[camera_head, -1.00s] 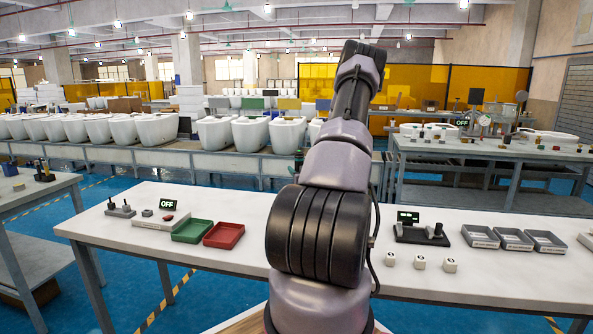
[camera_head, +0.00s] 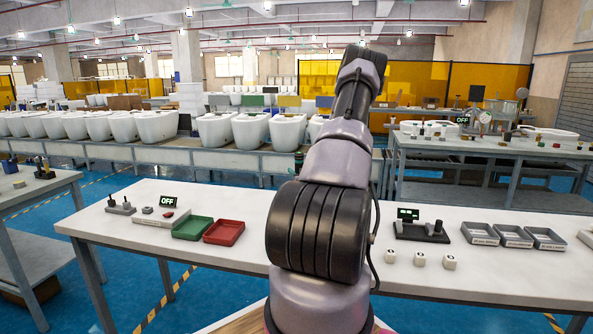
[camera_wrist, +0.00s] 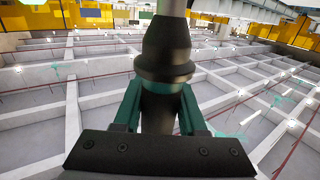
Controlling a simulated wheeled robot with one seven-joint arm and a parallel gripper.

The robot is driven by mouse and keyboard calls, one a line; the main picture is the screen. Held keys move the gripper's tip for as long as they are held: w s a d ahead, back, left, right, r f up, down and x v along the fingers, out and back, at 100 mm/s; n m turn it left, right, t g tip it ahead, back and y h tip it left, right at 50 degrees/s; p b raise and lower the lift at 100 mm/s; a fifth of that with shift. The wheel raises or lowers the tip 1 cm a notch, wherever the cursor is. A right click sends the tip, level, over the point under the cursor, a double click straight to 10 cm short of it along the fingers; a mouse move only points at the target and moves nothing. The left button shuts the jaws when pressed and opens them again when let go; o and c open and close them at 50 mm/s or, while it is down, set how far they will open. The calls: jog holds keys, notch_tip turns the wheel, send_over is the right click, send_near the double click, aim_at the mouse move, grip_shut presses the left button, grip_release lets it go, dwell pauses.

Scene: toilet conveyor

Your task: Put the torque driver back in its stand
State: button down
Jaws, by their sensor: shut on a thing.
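In the wrist view my gripper (camera_wrist: 162,100) has its green fingers closed around a black, flared, round-bodied tool, which looks like the torque driver (camera_wrist: 165,45). A grey shaft runs from the tool out of the top of the picture. The ceiling shows behind it, so the wrist camera faces upward. On the white table, a black base with a small lit display (camera_head: 420,232) stands right of my arm. A small grey stand (camera_head: 120,207) with upright pieces is at the far left. I cannot tell which is the driver's stand.
The white table (camera_head: 490,275) also holds a green tray (camera_head: 192,228), a red tray (camera_head: 224,232), several grey trays (camera_head: 513,237) and white cubes (camera_head: 420,258). A display reading OFF (camera_head: 168,202) stands at left. Toilets (camera_head: 250,133) line the conveyor behind.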

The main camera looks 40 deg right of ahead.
jog(key=shift+f, duration=2.95)
jog(key=shift+c, duration=1.9)
grip_release()
jog(key=shift+s, duration=0.15)
jog(key=v, duration=1)
jog(key=shift+s+a, duration=0.2)
